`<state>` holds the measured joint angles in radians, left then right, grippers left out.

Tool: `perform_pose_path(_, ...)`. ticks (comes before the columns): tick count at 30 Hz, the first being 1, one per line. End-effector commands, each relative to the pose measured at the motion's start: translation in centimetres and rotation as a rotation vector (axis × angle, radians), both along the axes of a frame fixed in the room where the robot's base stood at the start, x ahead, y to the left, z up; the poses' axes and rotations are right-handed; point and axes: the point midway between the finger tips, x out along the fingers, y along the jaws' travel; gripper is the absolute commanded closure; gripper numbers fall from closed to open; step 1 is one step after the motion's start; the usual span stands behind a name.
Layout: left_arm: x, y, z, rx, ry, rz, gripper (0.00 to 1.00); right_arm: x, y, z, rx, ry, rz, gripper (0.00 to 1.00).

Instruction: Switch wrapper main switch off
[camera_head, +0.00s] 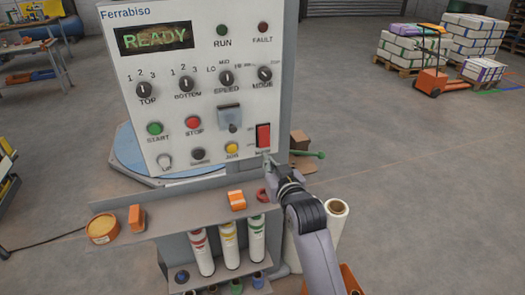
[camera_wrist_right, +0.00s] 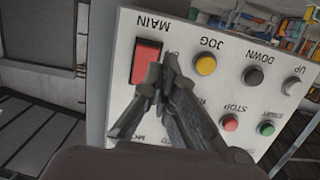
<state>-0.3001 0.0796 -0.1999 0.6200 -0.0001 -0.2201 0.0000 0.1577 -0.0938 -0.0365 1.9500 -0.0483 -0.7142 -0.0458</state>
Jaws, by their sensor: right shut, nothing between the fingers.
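The wrapper's panel (camera_head: 190,80) faces me with a lit READY display. The main switch (camera_head: 263,135) is a red rocker in a dark frame at the panel's lower right. It also shows in the right wrist view (camera_wrist_right: 146,61), where the panel is upside down. My right gripper (camera_head: 267,160) is shut and empty, just below the switch in the head view. In the wrist view its fingertips (camera_wrist_right: 161,76) overlap the switch's edge; I cannot tell whether they touch it. The rocker's tilt is not clear. My left gripper is not in view.
The yellow JOG button (camera_head: 232,148) sits just left of the switch. A shelf (camera_head: 180,212) below the panel holds orange items, a tape roll (camera_head: 103,228) and tubes. A white film roll (camera_head: 337,212) stands right of my forearm.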

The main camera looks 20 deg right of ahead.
Motion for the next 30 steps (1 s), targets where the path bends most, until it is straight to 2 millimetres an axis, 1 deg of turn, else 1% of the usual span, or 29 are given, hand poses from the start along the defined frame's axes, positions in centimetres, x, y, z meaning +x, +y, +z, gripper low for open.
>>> perform_pose_path(1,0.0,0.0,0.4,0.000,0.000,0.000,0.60,1.1,0.0,0.0,0.000,0.001,0.000,1.00)
perform_pose_path(6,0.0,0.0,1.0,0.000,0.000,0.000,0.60,3.8,0.2,-0.4,0.000,0.001,0.001,1.00)
perform_pose_path(12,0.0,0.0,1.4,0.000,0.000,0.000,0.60,5.6,0.2,-0.9,0.000,0.000,0.000,1.00)
perform_pose_path(17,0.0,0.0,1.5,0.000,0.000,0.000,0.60,6.1,0.2,-1.1,0.000,0.000,0.000,1.00)
perform_pose_path(26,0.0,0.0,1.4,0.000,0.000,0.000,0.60,6.1,0.2,-1.1,0.000,-0.001,0.000,1.00)
perform_pose_path(29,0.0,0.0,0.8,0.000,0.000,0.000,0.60,6.1,0.2,-1.5,0.000,-0.013,0.000,1.00)
perform_pose_path(30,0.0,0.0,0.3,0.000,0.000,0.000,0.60,6.2,0.2,-1.7,0.000,-0.027,0.000,1.00)
